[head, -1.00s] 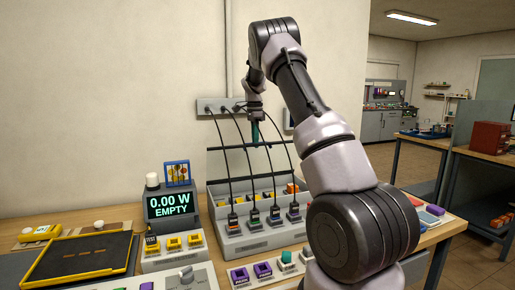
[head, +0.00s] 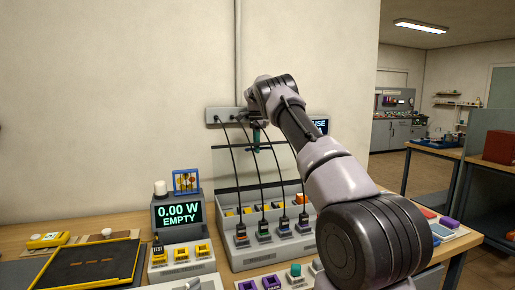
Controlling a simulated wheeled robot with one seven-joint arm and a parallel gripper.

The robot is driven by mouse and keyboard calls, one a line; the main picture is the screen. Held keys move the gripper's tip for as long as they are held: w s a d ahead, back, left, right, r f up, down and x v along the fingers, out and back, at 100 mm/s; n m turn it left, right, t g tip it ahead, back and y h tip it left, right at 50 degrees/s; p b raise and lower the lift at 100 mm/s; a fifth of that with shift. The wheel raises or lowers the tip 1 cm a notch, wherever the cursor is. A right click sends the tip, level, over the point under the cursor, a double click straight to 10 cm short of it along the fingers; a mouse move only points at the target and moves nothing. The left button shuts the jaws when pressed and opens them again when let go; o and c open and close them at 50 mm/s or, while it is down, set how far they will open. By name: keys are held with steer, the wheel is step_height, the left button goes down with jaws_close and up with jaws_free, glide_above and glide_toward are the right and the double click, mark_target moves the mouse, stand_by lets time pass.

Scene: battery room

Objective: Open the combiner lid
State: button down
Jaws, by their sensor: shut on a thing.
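The combiner (head: 272,254) is a grey box on the bench, with several black cables plugged into coloured connectors along its front. A dark bar (head: 230,160) stands above its back edge and looks like the raised edge of the lid; the lid panel itself is hard to make out. The fingertips are partly hidden.
A display reading "0.00 W EMPTY" (head: 179,213) stands left of the combiner. A wall socket strip (head: 222,117) is behind, with cables hanging down. A dark tray with a yellow edge (head: 85,264) lies at left. Purple and teal blocks (head: 270,282) are at the front.

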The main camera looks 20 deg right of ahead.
stand_by(0.3)
steer(key=c, duration=0.8)
jaws_free()
steer(key=shift+c, duration=0.2)
steer(key=shift+w+r, duration=0.15)
steer(key=shift+r, duration=1.7)
steer(key=shift+w+r, duration=0.15)
steer(key=shift+r, duration=1.7)
steer(key=shift+r, duration=0.1)
